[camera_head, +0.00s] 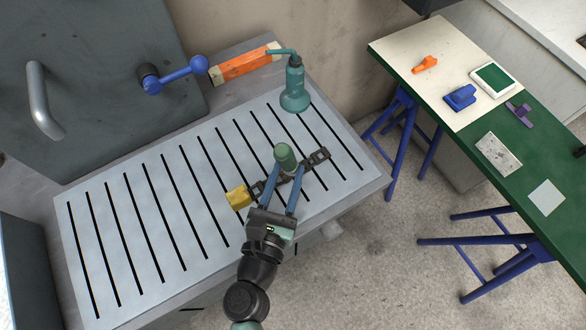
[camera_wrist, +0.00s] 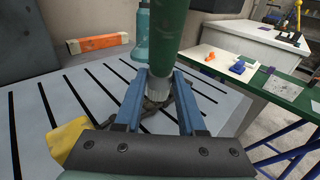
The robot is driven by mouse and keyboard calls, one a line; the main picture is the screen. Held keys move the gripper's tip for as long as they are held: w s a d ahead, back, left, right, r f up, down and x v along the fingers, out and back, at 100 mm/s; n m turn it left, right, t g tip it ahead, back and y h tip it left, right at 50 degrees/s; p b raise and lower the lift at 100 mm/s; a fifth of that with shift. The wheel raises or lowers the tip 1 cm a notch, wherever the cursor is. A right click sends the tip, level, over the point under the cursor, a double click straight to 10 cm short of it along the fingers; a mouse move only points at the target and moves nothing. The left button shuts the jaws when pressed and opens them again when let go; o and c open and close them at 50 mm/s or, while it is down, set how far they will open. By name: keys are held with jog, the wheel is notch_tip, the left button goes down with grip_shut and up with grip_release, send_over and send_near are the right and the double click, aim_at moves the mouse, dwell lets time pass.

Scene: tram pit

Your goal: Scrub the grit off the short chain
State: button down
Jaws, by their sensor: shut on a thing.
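The short chain (camera_head: 319,157) is dark and lies on the slotted grey bench top, running diagonally under my gripper. Its middle is partly hidden by the fingers and tool; only a small dark part (camera_wrist: 152,105) shows in the wrist view. A brush with a green handle (camera_head: 284,153) stands roughly upright between the blue fingers of my gripper (camera_head: 286,170). The wrist view shows its green handle (camera_wrist: 168,38) and pale lower end (camera_wrist: 160,91) down at the chain. I cannot tell whether the bristles touch the links. Grit is too small to make out.
A yellow block (camera_head: 238,197) sits at the chain's left end. A teal oil can (camera_head: 295,92) and an orange bar with pale ends (camera_head: 245,64) stand at the back. The bench's slotted left side (camera_head: 130,235) is clear. A green table (camera_head: 480,150) with small items is at right.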

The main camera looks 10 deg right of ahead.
jog(key=shift+s+a+f+b, duration=0.1)
jog(key=shift+s+a+b, duration=0.15)
jog(key=shift+a, duration=0.45)
jog(key=shift+s+a+r+b, duration=0.15)
jog(key=shift+s+a, duration=0.15)
jog(key=shift+a, duration=0.45)
jog(key=shift+s+a+f+b, duration=0.15)
jog(key=shift+s+a+b, duration=0.1)
jog(key=shift+a, duration=0.45)
